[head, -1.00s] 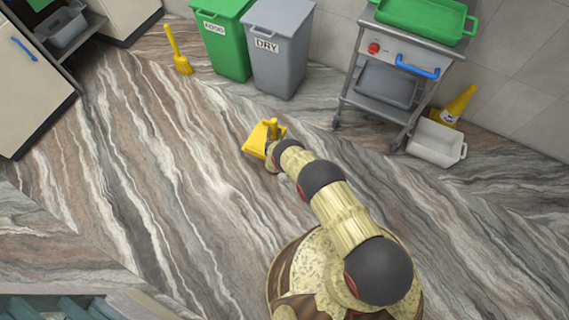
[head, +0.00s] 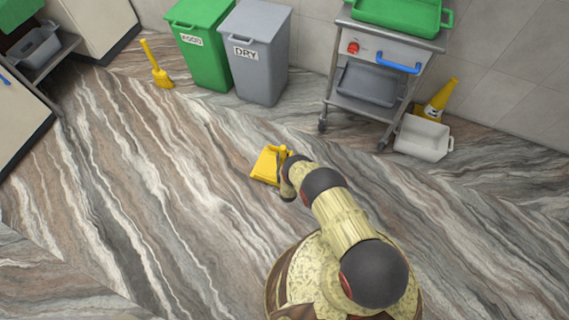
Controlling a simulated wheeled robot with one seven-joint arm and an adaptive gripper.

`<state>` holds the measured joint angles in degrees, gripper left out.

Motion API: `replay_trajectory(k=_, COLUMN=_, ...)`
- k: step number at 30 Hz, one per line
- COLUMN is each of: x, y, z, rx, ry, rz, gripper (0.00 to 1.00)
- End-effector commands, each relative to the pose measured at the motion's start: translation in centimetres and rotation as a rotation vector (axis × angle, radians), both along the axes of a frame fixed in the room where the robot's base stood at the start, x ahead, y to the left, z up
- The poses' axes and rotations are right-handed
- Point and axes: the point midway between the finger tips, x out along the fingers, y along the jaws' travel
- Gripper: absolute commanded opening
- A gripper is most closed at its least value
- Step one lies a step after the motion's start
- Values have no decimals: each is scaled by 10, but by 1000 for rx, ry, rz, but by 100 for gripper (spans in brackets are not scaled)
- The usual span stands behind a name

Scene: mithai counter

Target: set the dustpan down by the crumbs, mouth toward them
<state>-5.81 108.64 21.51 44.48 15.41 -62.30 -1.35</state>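The yellow dustpan (head: 266,166) is at the end of my arm, in the middle of the head view. My gripper (head: 284,172) is at its right side, by the handle, and appears closed on it. The fingers are small and mostly hidden by my wrist. The pan's wide side faces left and down in the picture. I cannot tell whether it touches the floor or hangs above it. No crumbs can be made out on the streaked floor.
A yellow brush (head: 161,76) stands by the green FOOD bin (head: 204,62) and grey DRY bin (head: 262,72). Open floor lies left of the dustpan.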

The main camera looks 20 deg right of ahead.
Motion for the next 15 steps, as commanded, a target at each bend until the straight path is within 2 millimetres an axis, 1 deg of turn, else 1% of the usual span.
replay_trajectory(k=3, x=-5, y=-7, z=-10, rx=0, ry=-1, rz=-2, gripper=0)
replay_trajectory(k=7, x=-5, y=-6, z=-31, rx=0, ry=-2, rz=0, gripper=0)
replay_trajectory(k=9, x=-4, y=-6, z=-38, rx=0, ry=-3, rz=0, gripper=0)
replay_trajectory(k=15, x=-3, y=-6, z=-37, rx=0, ry=-3, rz=0, gripper=0)
